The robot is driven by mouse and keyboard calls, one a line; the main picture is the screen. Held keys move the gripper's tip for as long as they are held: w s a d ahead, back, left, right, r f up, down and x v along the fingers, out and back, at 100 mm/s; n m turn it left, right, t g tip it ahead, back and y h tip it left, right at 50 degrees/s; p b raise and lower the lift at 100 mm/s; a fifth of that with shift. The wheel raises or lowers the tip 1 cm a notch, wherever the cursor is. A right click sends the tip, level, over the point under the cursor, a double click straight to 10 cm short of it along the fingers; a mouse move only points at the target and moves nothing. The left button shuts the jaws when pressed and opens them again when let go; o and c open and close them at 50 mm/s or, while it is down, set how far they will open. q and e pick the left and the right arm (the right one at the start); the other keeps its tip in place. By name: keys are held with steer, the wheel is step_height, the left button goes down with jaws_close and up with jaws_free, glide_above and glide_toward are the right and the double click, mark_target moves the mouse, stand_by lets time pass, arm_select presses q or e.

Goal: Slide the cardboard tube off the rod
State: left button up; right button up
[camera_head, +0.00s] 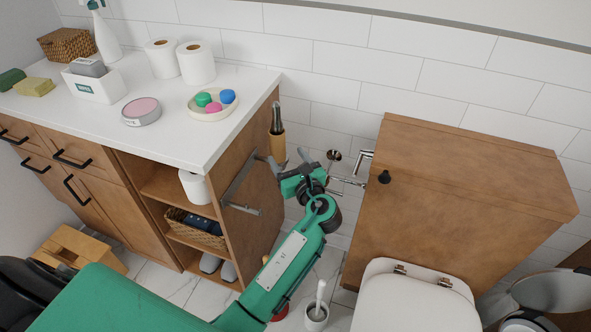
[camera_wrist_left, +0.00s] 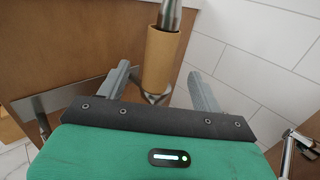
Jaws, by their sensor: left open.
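The brown cardboard tube (camera_head: 278,144) is around the upright metal rod (camera_head: 277,112) beside the end of the wooden vanity. The rod's dark tip sticks out above the tube. In the left wrist view the tube (camera_wrist_left: 161,60) stands between and beyond the fingers, with the grey rod (camera_wrist_left: 171,14) rising from its top. My left gripper (camera_head: 284,163) is open, its fingers on either side of the tube's lower part. In the left wrist view the gripper (camera_wrist_left: 158,80) shows gaps on both sides of the tube. My right gripper is not in view.
The vanity counter (camera_head: 145,115) holds toilet rolls, a dish of coloured pieces and a round tin. A metal bracket (camera_head: 240,185) is on the vanity's side panel. A wooden cabinet (camera_head: 440,190) with chrome fittings (camera_head: 350,178) and a toilet (camera_head: 415,300) stand to the right.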

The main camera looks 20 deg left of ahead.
mark_target(280, 147)
arm_select(q)
steer(key=x, duration=0.8)
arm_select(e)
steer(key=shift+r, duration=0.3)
